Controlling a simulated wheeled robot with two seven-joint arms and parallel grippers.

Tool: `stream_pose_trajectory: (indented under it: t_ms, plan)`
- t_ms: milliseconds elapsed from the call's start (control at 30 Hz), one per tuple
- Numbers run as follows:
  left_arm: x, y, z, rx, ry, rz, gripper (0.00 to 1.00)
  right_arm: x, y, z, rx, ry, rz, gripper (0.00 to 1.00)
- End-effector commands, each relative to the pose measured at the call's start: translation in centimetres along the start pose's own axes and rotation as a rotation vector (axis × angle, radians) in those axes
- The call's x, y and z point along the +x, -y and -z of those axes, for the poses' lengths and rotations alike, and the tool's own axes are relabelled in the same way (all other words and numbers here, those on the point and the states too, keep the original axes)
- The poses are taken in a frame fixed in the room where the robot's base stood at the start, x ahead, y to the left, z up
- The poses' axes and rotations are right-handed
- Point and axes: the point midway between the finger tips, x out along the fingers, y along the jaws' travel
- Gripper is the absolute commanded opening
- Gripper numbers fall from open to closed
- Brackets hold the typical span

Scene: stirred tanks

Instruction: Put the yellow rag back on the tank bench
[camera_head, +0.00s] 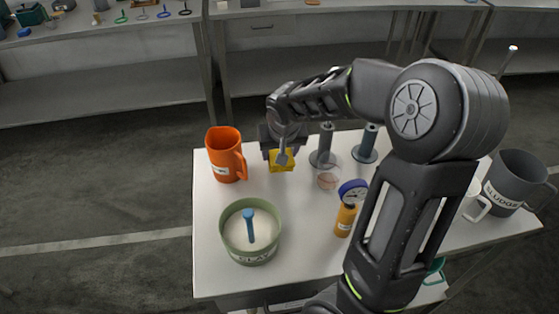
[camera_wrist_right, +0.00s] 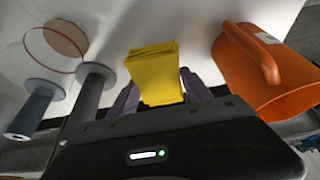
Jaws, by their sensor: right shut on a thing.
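The yellow rag (camera_head: 282,161) is a folded block near the far edge of the white tank bench (camera_head: 215,275). My right gripper (camera_head: 283,158) comes in over the bench and is shut on the rag. In the right wrist view the rag (camera_wrist_right: 154,72) sits between the two purple-grey fingers of the gripper (camera_wrist_right: 158,88). The rag is close to the bench top; I cannot tell whether it touches. My left gripper is not in view.
An orange jug (camera_head: 226,155) stands just left of the rag. Grey posts (camera_head: 323,148) and a clear round vessel (camera_head: 328,172) are to its right. A green clay tub (camera_head: 250,235), a gauge bottle (camera_head: 345,215) and a grey sludge jug (camera_head: 513,180) also stand here. The middle front is clear.

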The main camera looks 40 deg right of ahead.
Motion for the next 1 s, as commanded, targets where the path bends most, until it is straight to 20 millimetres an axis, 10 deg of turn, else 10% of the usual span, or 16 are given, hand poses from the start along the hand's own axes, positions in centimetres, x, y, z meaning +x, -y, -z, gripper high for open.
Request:
stream_pose_trajectory:
  t_ms: [733,767,1000]
  plan:
    - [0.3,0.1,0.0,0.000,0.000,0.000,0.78,3.8,0.0,-1.6,0.000,0.000,0.001,0.25]
    - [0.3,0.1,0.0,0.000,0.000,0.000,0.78,3.8,0.0,-1.6,0.000,0.000,0.001,0.58]
    - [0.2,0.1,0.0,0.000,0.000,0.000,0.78,3.7,0.0,-1.6,0.000,0.000,0.001,0.78]
